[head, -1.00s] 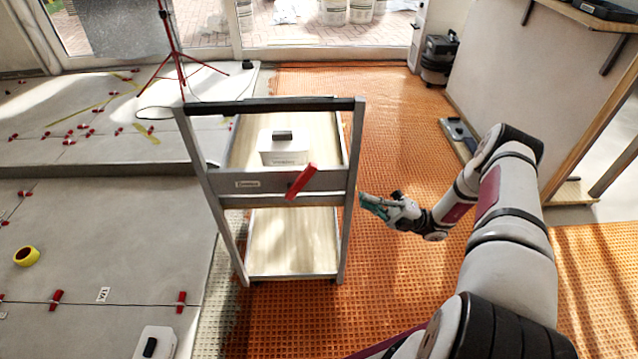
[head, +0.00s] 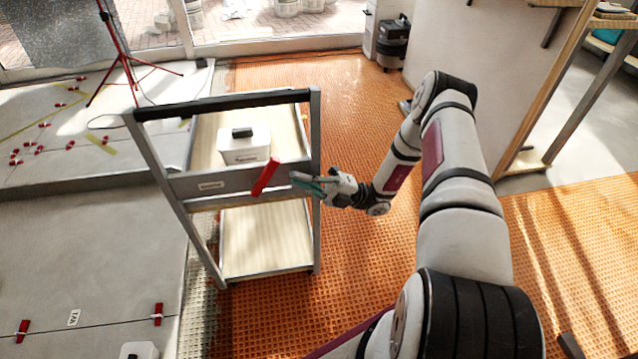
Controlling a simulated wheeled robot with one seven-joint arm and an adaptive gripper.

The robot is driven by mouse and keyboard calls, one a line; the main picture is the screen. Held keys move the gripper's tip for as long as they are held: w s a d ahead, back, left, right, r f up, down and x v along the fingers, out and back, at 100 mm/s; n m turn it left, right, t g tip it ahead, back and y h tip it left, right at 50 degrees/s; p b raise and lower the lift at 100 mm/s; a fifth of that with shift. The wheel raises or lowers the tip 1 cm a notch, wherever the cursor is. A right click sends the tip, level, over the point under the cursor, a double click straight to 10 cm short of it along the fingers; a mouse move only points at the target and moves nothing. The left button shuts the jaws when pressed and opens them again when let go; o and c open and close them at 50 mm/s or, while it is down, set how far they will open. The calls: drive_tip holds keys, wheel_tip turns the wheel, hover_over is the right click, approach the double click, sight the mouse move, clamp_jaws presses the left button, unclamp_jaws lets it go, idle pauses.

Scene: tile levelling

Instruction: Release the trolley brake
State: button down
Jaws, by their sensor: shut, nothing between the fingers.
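The grey-framed trolley (head: 178,187) stands upright in the middle of the head view, with a black push handle (head: 222,104) along its top. A red brake lever (head: 265,177) is on the trolley's front crossbar and tilts, its upper end leaning right. My gripper (head: 296,181) is shut and empty. It is just right of the red lever, in front of the crossbar's right end. A small gap shows between the fingertips and the lever. I cannot tell whether the gripper touches the trolley frame.
A white box (head: 244,145) with a dark handle sits on the trolley's upper shelf. Orange matting (head: 365,255) covers the floor to the right. A raised grey tiled floor with red clips (head: 158,313) lies left. A red tripod (head: 122,50) stands behind. A partition wall (head: 475,75) is at right.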

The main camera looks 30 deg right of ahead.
sight(275, 169)
drive_tip(key=shift+x, duration=2.1)
drive_tip(key=shift+r, duration=0.15)
drive_tip(key=h+p, duration=0.1)
drive_tip(key=p, duration=0.1)
drive_tip(key=r+g+h+p, duration=0.1)
drive_tip(key=p, duration=0.1)
drive_tip(key=shift+a+r+h, duration=0.2)
drive_tip(key=shift+a+h, duration=0.15)
drive_tip(key=shift+h, duration=0.05)
drive_tip(key=shift+w+a+r+h+p, duration=0.15)
drive_tip(key=shift+a+r+h+p, duration=0.15)
drive_tip(key=shift+h+p, duration=0.5)
drive_tip(key=shift+w+a+r+g+h+p, duration=0.1)
drive_tip(key=shift+a+g+h+p, duration=0.1)
drive_tip(key=shift+g+h+p, duration=0.4)
